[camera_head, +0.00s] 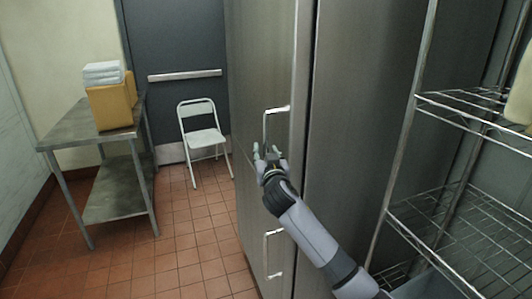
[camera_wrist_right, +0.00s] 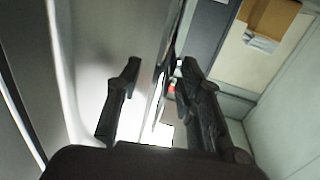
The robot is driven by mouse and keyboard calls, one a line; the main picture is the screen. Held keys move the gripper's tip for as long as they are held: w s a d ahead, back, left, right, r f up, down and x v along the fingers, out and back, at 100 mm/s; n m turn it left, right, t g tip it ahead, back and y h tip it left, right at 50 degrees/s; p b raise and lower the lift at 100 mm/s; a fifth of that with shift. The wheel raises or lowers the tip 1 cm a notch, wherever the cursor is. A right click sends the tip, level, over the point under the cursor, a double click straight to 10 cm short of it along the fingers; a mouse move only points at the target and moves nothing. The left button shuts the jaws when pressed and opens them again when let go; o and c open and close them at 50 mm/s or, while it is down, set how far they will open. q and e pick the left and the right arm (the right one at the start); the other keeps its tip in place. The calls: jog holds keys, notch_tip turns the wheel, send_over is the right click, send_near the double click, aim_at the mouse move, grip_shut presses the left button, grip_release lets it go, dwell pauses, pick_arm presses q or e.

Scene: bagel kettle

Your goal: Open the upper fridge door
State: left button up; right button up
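The steel fridge's upper door (camera_head: 262,60) is shut, with a bar handle (camera_head: 278,110) near its right edge. My right gripper (camera_head: 268,152) is at the lower end of this handle, its fingers pointing up and apart. In the right wrist view my right gripper (camera_wrist_right: 160,72) is open, with one finger on each side of a thin metal edge or bar. I cannot tell whether it touches the handle. The handle's lower end is hidden by the gripper. My left gripper is not in view.
A lower door handle (camera_head: 270,252) is below my right arm. A wire shelf rack (camera_head: 470,110) stands close on the right. A white folding chair (camera_head: 203,138) stands at the back, and a steel table (camera_head: 75,130) with a yellow box (camera_head: 110,106) at left. The tiled floor (camera_head: 175,250) between is clear.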

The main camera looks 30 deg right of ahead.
grip_shut()
dwell(0.3)
dwell(0.5)
